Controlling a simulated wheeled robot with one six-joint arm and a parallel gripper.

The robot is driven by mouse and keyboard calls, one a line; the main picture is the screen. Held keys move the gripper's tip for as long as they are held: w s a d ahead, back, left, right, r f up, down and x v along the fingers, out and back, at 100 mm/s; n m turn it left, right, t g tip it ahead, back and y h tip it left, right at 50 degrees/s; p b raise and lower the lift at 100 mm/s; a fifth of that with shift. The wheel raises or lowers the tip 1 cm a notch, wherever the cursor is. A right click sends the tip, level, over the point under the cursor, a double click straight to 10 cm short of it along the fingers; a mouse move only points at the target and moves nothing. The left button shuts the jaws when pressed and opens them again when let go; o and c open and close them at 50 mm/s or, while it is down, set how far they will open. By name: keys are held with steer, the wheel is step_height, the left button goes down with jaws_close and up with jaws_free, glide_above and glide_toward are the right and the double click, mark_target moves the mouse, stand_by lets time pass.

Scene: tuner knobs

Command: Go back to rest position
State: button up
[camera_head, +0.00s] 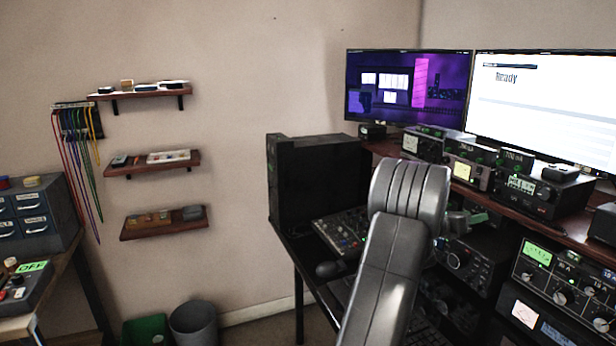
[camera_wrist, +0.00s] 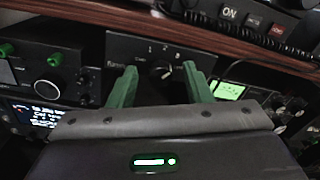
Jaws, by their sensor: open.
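My gripper (camera_wrist: 160,80) shows in the wrist view with two green fingers spread apart. Between and just beyond the fingertips is a dark tuner panel with a small knob (camera_wrist: 161,72) and the marks 1, 2 and 3 above it. I cannot tell whether the fingers touch the knob. In the head view my grey arm reaches forward to the radio desk (camera_head: 384,148). The gripper is mostly hidden there behind the arm, with a bit of green (camera_head: 478,217) showing at its right.
Radio units (camera_head: 565,290) with dials stand under and on the wooden shelf, close to my gripper. Two monitors (camera_head: 408,87) stand behind; the right one reads "Ready". A black computer case (camera_head: 318,178) stands left of my arm.

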steer(key=shift+r+n+p, duration=0.1)
steer(key=shift+n+p, duration=0.5)
steer(key=shift+p, duration=0.3)
